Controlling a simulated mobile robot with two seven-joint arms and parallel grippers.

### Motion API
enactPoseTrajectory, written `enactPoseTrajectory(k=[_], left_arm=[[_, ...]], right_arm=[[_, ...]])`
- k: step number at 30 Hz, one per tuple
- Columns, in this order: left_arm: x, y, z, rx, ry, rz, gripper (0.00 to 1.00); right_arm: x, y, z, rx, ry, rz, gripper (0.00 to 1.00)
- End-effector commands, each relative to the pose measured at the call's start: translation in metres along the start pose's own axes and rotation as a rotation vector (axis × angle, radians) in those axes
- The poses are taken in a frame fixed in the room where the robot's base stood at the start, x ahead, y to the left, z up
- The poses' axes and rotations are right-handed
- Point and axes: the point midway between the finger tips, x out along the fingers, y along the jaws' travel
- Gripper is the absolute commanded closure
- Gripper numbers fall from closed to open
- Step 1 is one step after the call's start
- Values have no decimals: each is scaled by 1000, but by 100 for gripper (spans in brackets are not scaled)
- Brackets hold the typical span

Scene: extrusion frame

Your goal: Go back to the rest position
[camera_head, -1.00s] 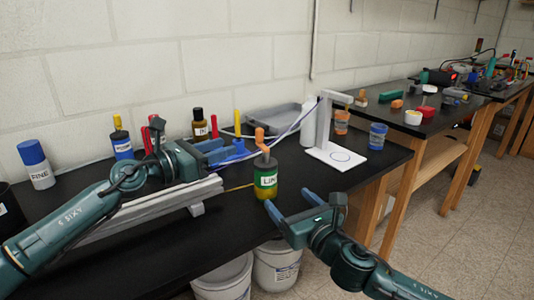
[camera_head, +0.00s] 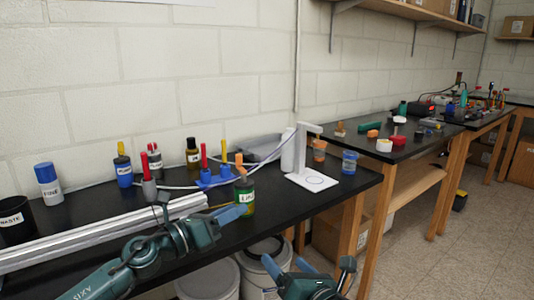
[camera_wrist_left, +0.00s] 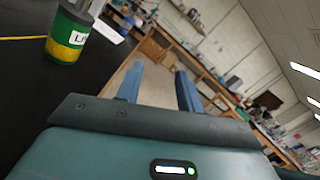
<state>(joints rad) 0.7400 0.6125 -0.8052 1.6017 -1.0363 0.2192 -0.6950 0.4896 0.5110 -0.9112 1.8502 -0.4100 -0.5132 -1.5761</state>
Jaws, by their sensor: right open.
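My left gripper (camera_head: 247,204) is open, its blue fingers in front of the work table near a green and yellow can (camera_head: 246,205) with a label. In the head view the fingers overlap part of the can. The left wrist view shows the two fingers (camera_wrist_left: 158,84) apart with nothing between them, and the can (camera_wrist_left: 68,38) stands off to their left. My right gripper (camera_head: 285,263) is open and empty at the bottom of the head view, low in front of the table; its far parts run out of the picture.
A metal extrusion (camera_head: 95,228) lies along the black table. Several bottles, a blue holder (camera_head: 212,180) and a white stand (camera_head: 310,180) are behind it. White buckets (camera_head: 208,279) stand below. Open floor (camera_head: 440,240) is at the right.

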Motion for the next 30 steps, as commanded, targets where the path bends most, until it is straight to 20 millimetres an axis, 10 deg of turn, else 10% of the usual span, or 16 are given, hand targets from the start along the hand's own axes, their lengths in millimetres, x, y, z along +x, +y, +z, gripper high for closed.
enactPoseTrajectory(k=[11, 21, 30], left_arm=[[-53, -29, -82, -1120, -248, 136, 63], [-176, -52, -183, -2172, -664, 490, 63], [-254, -87, -235, -2598, -980, 711, 63]], right_arm=[[-69, 4, -54, 1112, 83, -167, 23], [-177, -16, -97, 2186, -122, -480, 23], [-248, -31, -117, 2649, -394, -636, 23]])
